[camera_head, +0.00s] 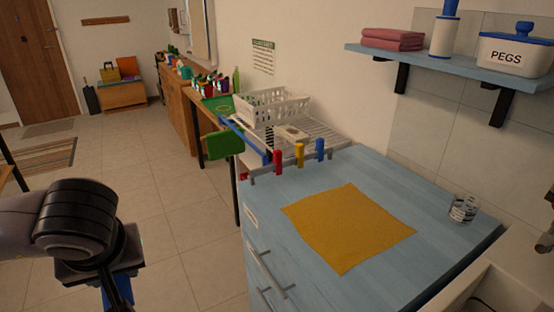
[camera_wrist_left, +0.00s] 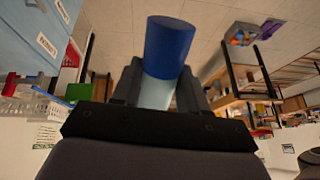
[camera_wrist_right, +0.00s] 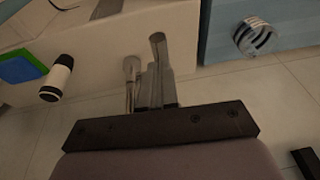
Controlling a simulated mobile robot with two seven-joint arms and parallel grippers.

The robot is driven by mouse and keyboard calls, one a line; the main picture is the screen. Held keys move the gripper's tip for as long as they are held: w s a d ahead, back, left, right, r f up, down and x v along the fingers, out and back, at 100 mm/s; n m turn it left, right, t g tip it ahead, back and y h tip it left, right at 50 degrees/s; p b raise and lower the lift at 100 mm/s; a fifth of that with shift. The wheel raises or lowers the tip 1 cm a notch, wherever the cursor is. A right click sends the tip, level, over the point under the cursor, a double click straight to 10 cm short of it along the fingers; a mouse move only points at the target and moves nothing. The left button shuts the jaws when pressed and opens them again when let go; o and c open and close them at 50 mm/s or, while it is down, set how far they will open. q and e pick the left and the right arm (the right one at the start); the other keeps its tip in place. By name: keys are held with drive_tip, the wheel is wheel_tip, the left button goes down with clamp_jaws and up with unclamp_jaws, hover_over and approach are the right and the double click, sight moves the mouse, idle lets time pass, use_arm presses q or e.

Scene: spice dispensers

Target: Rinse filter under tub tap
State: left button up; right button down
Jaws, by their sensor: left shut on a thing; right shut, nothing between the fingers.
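My left gripper (camera_wrist_left: 160,82) is shut on a cylinder with a dark blue end and a pale body (camera_wrist_left: 168,48), which may be the filter. In the head view the left gripper (camera_head: 117,290) hangs over the floor at lower left, and a bit of blue shows there. My right gripper (camera_wrist_right: 156,88) is shut and empty, close to two shiny metal posts (camera_wrist_right: 131,68) that look like the tap. Whether it touches them I cannot tell. The pale tub (camera_wrist_right: 95,45) lies behind them; its rim shows at the lower right of the head view (camera_head: 462,285).
A white basket (camera_head: 272,105) and drying rack stand behind. A shelf (camera_head: 450,62) hangs above. The floor at left is mostly clear.

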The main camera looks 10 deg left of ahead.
use_arm(q)
drive_tip(key=shift+r, duration=0.1)
use_arm(e)
drive_tip(key=shift+x, duration=0.85)
